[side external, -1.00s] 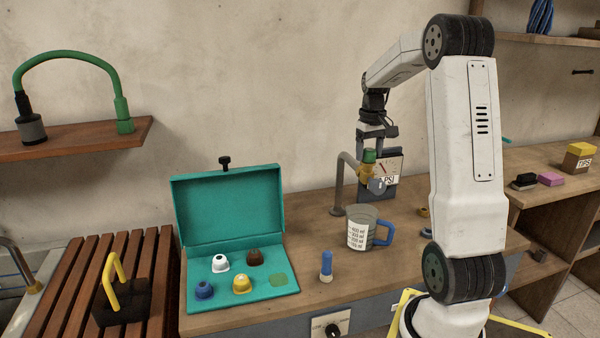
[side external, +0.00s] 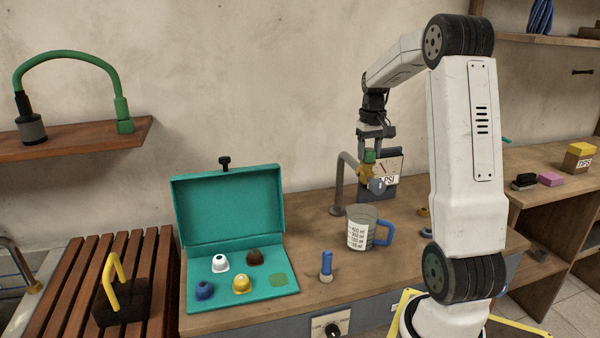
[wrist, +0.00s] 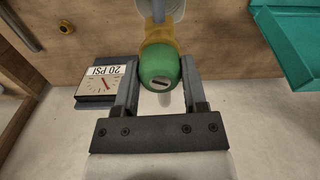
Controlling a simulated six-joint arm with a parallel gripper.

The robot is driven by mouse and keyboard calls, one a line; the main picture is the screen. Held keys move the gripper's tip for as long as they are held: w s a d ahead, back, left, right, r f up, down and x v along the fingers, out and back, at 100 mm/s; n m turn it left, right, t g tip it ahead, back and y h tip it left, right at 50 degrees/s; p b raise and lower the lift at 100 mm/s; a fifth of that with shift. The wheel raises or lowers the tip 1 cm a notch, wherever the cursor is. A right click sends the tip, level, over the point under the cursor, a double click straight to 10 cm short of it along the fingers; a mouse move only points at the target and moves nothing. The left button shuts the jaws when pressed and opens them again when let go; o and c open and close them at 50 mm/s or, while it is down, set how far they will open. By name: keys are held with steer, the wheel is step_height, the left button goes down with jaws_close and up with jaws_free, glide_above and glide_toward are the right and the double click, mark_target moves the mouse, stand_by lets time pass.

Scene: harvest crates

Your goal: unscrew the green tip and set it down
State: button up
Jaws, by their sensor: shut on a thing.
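The green tip (wrist: 160,66) sits between the two fingers of my gripper (wrist: 160,82) in the wrist view, with a dark slot on its face. My gripper (side external: 372,142) is shut on it in the side view, where the green tip (side external: 369,156) shows just above a brass fitting (side external: 365,172). The tip still touches the brass fitting, which also shows in the wrist view (wrist: 158,32). A grey bent pipe (side external: 341,180) holds the fitting above the bench. An open teal case (side external: 190,287) holds white, brown, blue and yellow tips and a bare green round mark (side external: 279,280).
A measuring cup (side external: 358,232) with a blue handle stands below the fitting. A gauge (side external: 390,170) stands behind it. A small blue-topped piece (side external: 326,264) stands between the cup and case. The bench between case and pipe is clear.

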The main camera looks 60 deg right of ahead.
steer(key=shift+n, duration=0.5)
steer(key=shift+n, duration=1.1)
steer(key=shift+n, duration=0.6)
steer(key=shift+n, duration=0.7)
steer(key=shift+n, duration=0.4)
